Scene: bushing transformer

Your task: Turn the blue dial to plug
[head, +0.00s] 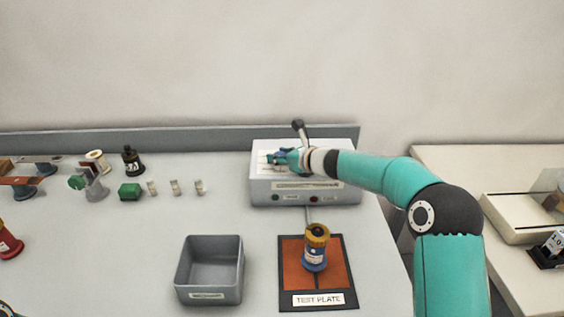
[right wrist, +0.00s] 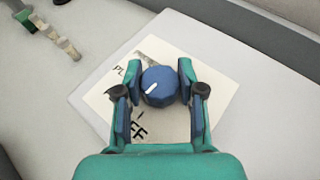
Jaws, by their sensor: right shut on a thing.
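The blue dial (right wrist: 159,86) sits on a white label plate (right wrist: 215,78) on top of the light grey box (head: 335,190). My right gripper (right wrist: 158,80) is shut on the dial, one finger on each side. The dial's white mark points to the lower left, between the partly hidden "PL" lettering (right wrist: 120,70) and the "FF" lettering (right wrist: 138,133). In the head view my right gripper (head: 283,158) reaches over the box from the right and mostly hides the dial.
A lever with a black knob (head: 298,125) rises at the box's back. In front are a grey bin (head: 240,270) and a test plate (head: 345,290) bearing a blue and yellow bushing (head: 315,248). Small parts, including a green block (head: 130,192), lie to the left.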

